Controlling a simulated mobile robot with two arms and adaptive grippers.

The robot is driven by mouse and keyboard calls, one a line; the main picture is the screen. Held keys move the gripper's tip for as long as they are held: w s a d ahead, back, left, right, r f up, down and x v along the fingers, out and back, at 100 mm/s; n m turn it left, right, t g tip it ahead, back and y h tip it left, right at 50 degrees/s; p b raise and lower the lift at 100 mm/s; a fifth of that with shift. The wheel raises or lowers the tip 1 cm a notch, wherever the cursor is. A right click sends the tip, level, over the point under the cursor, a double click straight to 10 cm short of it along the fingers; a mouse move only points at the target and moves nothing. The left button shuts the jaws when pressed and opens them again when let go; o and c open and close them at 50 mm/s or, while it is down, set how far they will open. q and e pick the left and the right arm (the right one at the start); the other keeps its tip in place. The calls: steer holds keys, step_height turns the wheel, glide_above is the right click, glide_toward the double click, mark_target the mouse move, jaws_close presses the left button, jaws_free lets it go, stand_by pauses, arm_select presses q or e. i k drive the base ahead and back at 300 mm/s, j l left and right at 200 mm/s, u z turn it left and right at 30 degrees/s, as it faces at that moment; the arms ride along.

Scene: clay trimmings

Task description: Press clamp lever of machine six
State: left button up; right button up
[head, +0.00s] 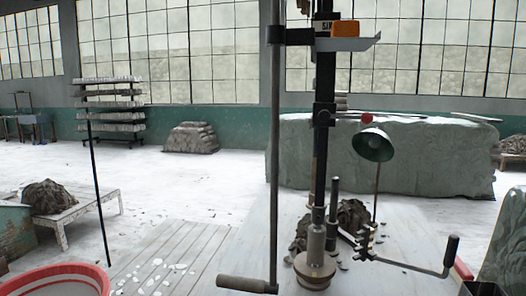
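A machine with a tall black column (325,80) stands right of centre in the head view. A red ball knob (367,118) shows to the right of the column at mid height. A grey handle (247,284) lies at the foot of a grey pole (275,150). Neither gripper can be made out.
A green lamp (373,145) and a dark clay heap (352,215) are by the column. An orange box (345,29) sits on a shelf above. A red-rimmed tub (55,279) is at lower left. A wrapped block (420,165) stands behind. Pale scraps litter the slatted boards (190,240).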

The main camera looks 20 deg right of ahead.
mark_target(367, 117)
steer(key=z, duration=1.2)
